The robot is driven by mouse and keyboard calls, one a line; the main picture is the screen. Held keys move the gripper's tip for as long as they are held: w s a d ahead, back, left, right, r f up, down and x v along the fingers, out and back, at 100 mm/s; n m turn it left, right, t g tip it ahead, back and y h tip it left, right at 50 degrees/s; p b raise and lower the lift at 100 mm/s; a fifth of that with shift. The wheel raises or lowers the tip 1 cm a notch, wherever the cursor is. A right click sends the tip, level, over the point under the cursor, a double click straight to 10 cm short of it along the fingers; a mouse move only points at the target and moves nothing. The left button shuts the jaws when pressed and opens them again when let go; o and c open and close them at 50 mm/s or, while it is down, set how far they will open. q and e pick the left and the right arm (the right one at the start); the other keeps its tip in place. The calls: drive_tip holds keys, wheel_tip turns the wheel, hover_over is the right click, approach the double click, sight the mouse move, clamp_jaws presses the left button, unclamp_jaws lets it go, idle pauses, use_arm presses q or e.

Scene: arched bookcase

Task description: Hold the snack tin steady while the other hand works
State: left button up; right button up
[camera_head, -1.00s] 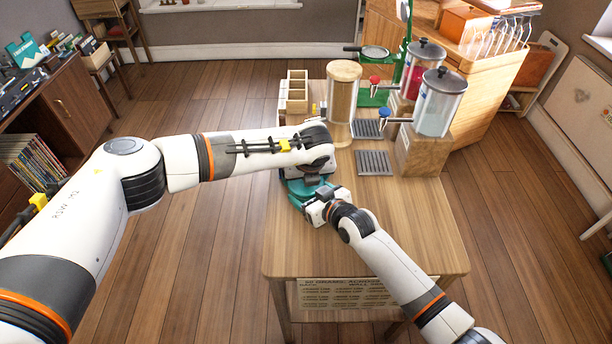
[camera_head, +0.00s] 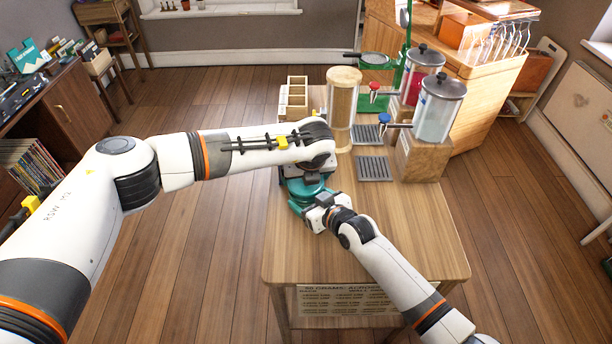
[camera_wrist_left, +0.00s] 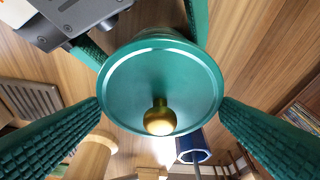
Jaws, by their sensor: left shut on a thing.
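The snack tin (camera_wrist_left: 130,92) seems to be the round green vessel with a brass knob (camera_wrist_left: 159,118) on its lid, seen from above in the left wrist view. My left gripper (camera_wrist_left: 160,101) is shut on it, with one ribbed green finger at each side. In the head view, my left wrist hides much of the tin. My right gripper (camera_head: 302,200) is close in at the tin's near side. Its green fingers lie along the tin at the top of the left wrist view; whether they press on it is unclear.
A tall tan-filled cylinder (camera_head: 342,112) stands just beyond my grippers. Two lidded clear dispensers (camera_head: 438,112) stand at the right, with a slatted grate (camera_head: 374,167) before them. A wooden compartment box (camera_head: 293,98) is behind. The table's (camera_head: 400,245) front right is clear.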

use_arm(q)
drive_tip(key=shift+r, duration=1.9)
use_arm(e)
drive_tip(key=shift+f, duration=0.1)
drive_tip(key=o, duration=1.4)
drive_tip(key=shift+d, duration=0.1)
